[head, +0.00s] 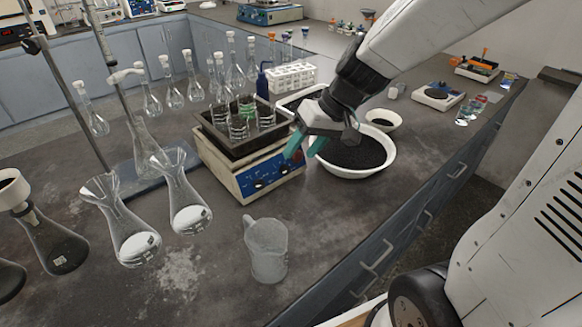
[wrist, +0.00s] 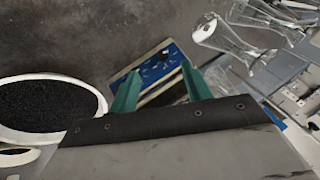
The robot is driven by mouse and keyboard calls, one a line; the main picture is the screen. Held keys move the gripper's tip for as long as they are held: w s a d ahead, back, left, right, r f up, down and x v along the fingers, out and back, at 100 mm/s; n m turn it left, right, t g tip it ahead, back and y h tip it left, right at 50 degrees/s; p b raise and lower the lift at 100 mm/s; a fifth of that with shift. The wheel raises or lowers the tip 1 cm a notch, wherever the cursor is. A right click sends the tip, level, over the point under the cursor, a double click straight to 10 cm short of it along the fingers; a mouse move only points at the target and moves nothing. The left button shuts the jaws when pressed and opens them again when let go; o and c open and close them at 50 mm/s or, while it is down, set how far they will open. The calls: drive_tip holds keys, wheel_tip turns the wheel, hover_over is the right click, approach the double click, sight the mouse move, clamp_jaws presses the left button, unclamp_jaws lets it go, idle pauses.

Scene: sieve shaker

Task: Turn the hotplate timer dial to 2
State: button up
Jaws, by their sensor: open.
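The hotplate (head: 235,172) stands in the middle of the bench in the head view, with a dark tray of glass beakers on top. Its blue front panel (head: 257,185) carries small dark dials, and their markings are too small to read. My gripper (head: 300,150) is open, with green fingers just in front of the panel's right end. In the wrist view the open green fingers (wrist: 155,88) reach toward the blue panel (wrist: 155,66). I see no contact with a dial. Which dial is the timer I cannot tell.
A white basin of black granules (head: 355,165) stands right of the hotplate, close to my gripper. A glass jug (head: 266,250) stands in front, and conical flasks (head: 183,200) stand to the left. Bare bench lies between the jug and the hotplate.

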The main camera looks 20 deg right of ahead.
drive_tip(key=m+t, duration=0.1)
approach(287, 170)
drive_tip(key=f, duration=0.1)
drive_tip(key=x, duration=0.8)
drive_tip(key=shift+a+r, duration=0.15)
drive_tip(key=c, duration=1)
